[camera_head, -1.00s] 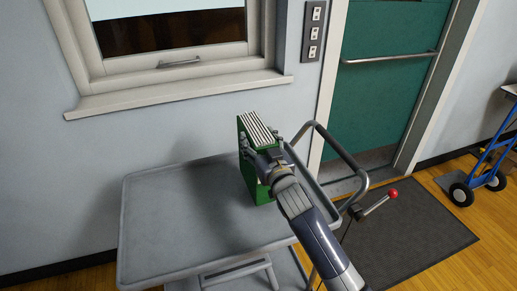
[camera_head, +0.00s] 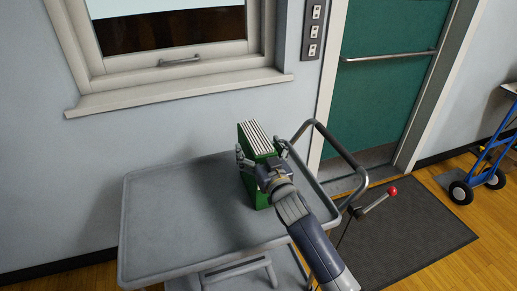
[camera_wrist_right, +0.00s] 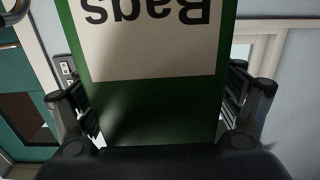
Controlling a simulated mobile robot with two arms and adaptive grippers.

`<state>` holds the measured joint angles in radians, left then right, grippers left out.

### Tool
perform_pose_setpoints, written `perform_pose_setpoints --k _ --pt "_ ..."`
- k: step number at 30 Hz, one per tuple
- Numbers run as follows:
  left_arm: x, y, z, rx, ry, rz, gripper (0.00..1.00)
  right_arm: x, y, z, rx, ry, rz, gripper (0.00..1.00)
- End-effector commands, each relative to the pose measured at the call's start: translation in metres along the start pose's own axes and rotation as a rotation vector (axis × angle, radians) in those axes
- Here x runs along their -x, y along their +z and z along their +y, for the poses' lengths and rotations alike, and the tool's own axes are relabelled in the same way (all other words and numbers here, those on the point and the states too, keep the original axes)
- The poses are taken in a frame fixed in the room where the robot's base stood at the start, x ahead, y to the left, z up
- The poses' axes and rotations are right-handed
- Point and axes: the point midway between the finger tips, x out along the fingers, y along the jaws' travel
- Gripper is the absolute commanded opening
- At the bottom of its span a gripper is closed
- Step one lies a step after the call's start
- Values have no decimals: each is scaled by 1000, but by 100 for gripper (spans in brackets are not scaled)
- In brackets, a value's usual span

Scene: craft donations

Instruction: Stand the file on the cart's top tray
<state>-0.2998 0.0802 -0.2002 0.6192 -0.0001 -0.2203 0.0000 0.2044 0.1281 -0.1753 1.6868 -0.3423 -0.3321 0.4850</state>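The file (camera_head: 251,188) is a green box file with white sheets showing at its top. It stands upright on the grey top tray (camera_head: 165,225) of the cart, near the tray's right end. In the right wrist view the file (camera_wrist_right: 160,115) fills the middle, with a pale label reading "Bags" upside down. My right gripper (camera_head: 262,151) is open, with one finger on each side of the file; narrow gaps seem to show between fingers and file. The gripper hides part of the file's near face. My left gripper is not in view.
The cart's handle (camera_head: 343,152) curves up just right of the file. The left and middle of the tray are empty. A wall with a window sill (camera_head: 180,93) is behind. A dark mat (camera_head: 415,230), a green door (camera_head: 390,80) and a blue hand truck (camera_head: 490,165) are to the right.

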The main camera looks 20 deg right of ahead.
Motion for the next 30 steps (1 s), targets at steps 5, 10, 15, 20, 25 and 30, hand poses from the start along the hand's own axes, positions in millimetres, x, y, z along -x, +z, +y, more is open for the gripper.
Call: perform_pose_setpoints --k 5,10,15,20,25,30 --pt "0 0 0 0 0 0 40 0 0 0 0 0 0 88" --pt "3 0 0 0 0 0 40 0 -4 0 1 0 1 88" --pt "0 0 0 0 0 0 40 17 0 0 -1 0 -2 88" --pt "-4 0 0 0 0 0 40 46 0 0 -1 0 -1 88" --pt "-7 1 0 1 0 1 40 79 0 0 0 0 -2 88" --pt "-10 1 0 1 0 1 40 104 -1 0 0 0 -1 88"
